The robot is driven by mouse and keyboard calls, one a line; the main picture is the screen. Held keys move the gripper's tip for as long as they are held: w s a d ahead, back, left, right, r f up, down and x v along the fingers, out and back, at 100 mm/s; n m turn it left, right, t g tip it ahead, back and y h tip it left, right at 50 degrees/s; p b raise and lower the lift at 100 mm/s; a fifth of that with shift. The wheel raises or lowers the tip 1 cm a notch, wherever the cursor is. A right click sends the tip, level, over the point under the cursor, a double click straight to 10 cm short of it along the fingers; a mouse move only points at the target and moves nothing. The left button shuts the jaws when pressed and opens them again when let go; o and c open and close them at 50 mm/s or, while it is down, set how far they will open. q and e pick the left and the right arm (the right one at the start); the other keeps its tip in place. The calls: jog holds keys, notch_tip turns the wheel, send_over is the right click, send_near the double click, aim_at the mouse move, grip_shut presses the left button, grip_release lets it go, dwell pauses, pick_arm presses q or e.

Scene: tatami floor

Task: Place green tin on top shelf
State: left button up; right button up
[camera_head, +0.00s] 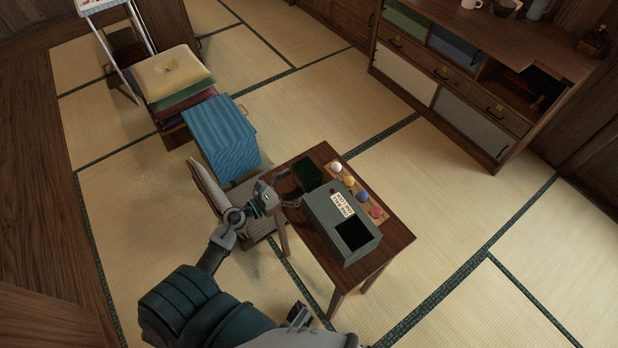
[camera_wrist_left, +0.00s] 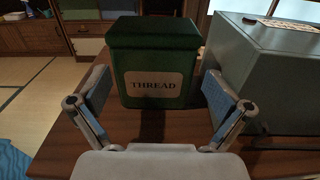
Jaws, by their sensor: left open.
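The green tin (camera_head: 308,173) stands upright on the small wooden table (camera_head: 384,226), near its far left corner. In the left wrist view the tin (camera_wrist_left: 155,52) faces me, with a dark green lid and a cream label reading THREAD. My left gripper (camera_head: 291,189) is over the table's left edge, open and empty. Its two fingers point at the tin, one toward each side, with the tin just beyond the tips. I cannot tell whether they touch it. A wooden cabinet (camera_head: 478,80) with shelf compartments stands at the upper right. My right gripper does not show clearly.
A grey box (camera_head: 325,217) with a dark opening stands close right of the tin. Coloured balls sit on a wooden strip (camera_head: 347,178) behind it. A chair (camera_head: 208,188), a blue box (camera_head: 222,135) and stacked cushions (camera_head: 172,75) stand left. Tatami floor lies open before the cabinet.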

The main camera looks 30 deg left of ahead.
pick_arm(q)
jog(key=shift+w, duration=1.2)
jog(key=shift+w+a+f, duration=0.15)
jog(key=shift+a+f, duration=0.05)
jog(key=shift+d+r, duration=0.1)
jog(key=shift+d, duration=0.2)
jog(key=c, duration=0.3)
jog(key=shift+d, duration=0.3)
jog(key=c, duration=0.8)
jog(key=shift+r, duration=0.1)
jog(key=c, duration=0.4)
jog(key=shift+a, duration=0.15)
jog(key=shift+c, duration=0.4)
